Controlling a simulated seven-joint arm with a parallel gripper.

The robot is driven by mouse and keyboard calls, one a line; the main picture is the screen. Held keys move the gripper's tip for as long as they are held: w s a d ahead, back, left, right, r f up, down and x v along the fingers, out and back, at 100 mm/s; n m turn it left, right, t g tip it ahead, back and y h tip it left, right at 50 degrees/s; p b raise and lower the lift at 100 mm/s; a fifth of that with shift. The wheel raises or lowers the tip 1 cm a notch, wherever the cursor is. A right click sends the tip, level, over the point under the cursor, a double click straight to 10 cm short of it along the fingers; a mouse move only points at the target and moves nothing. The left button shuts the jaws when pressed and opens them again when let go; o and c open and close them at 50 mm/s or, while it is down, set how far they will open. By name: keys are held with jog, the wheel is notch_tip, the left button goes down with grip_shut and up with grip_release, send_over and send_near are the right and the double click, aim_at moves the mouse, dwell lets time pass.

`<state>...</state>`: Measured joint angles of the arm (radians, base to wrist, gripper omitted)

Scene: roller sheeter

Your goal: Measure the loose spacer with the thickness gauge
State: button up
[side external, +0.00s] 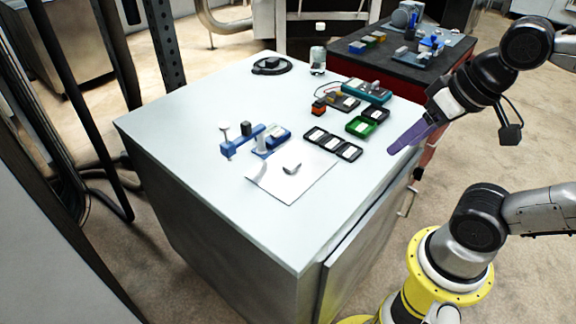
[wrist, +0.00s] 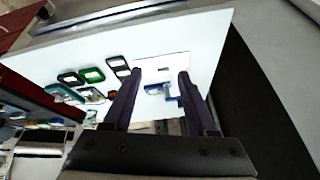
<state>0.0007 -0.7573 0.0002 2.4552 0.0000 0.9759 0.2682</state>
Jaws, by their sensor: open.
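The blue thickness gauge (side external: 240,144) stands on the white cabinet top in the side view, left of centre. It also shows small between my fingers in the wrist view (wrist: 153,91). A small grey piece, which looks like the loose spacer (side external: 292,168), lies on a pale sheet (side external: 280,190) in front of the gauge. I cannot make it out clearly in the wrist view. My gripper (side external: 393,150), with purple fingers, is at the right edge of the cabinet top, well apart from both. In the wrist view its fingers (wrist: 159,74) are spread and empty.
Black-framed trays (side external: 332,144), a green tray (side external: 361,126), a small orange-and-black block (side external: 318,107) and a teal device (side external: 367,91) lie between my gripper and the back. A black cable coil (side external: 270,66) and a jar (side external: 318,60) stand farther back. The front of the top is clear.

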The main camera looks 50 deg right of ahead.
jog(key=shift+w+f+n, duration=0.15)
jog(key=shift+f+n, duration=0.15)
jog(key=shift+n, duration=0.45)
jog(key=shift+w+f+n, duration=0.15)
jog(key=shift+f+n, duration=0.15)
jog(key=shift+n, duration=0.45)
